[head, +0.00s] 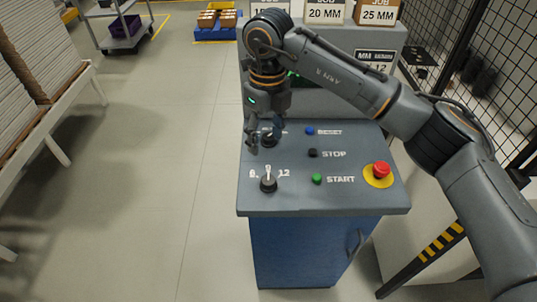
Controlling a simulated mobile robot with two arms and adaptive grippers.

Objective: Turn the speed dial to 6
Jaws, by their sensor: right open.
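A grey control panel (325,196) on a blue cabinet carries two dark dials at its left side. The lower dial (268,184) has a white pointer; "12" is printed to its right and a blurred figure to its left. The upper dial (268,139) is partly hidden by my right gripper, and its markings cannot be read. My right gripper (264,140) points down with open fingers at the upper dial. I cannot tell whether the fingers touch it. I cannot tell which dial is the speed dial. My left gripper is out of view.
Blue RESET (310,131), black STOP (313,153) and green START (317,179) buttons sit right of the dials. A red emergency button (381,169) is further right. Job signs stand behind the panel. A mesh fence (470,60) is at right; a white rack (60,110) stands left beyond open floor.

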